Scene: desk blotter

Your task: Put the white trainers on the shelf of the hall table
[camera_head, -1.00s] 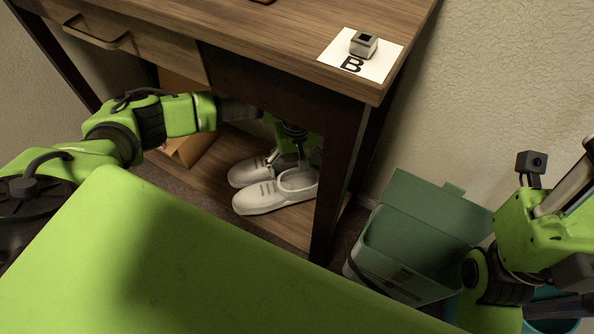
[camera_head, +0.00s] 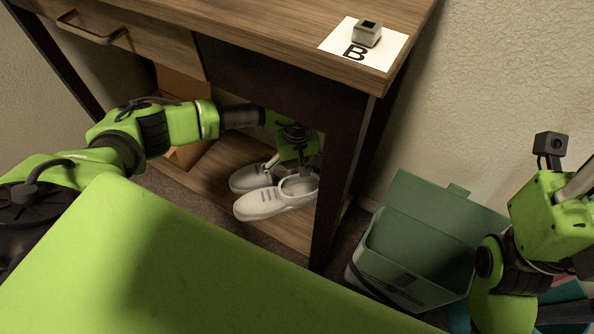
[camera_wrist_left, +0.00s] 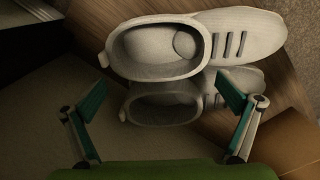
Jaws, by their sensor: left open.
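The pair of white trainers stands side by side on the low wooden shelf (camera_head: 215,165) of the hall table (camera_head: 250,30). The nearer trainer (camera_head: 265,203) and the farther trainer (camera_head: 248,179) point left in the head view. In the left wrist view the upper trainer (camera_wrist_left: 240,35) and the lower trainer (camera_wrist_left: 165,108) show their openings. My left gripper (camera_head: 296,168) is just above their heel ends, partly shaded by the table top. It is open and empty, with its fingers apart on either side of the lower trainer's heel. My right gripper is out of the picture.
A green lidded bin (camera_head: 405,265) stands open right of the table leg (camera_head: 340,170). A brown cardboard box (camera_head: 182,88) stands on the shelf at the left. On the table top lie a card marked B (camera_head: 392,45) and a small grey block (camera_head: 367,35).

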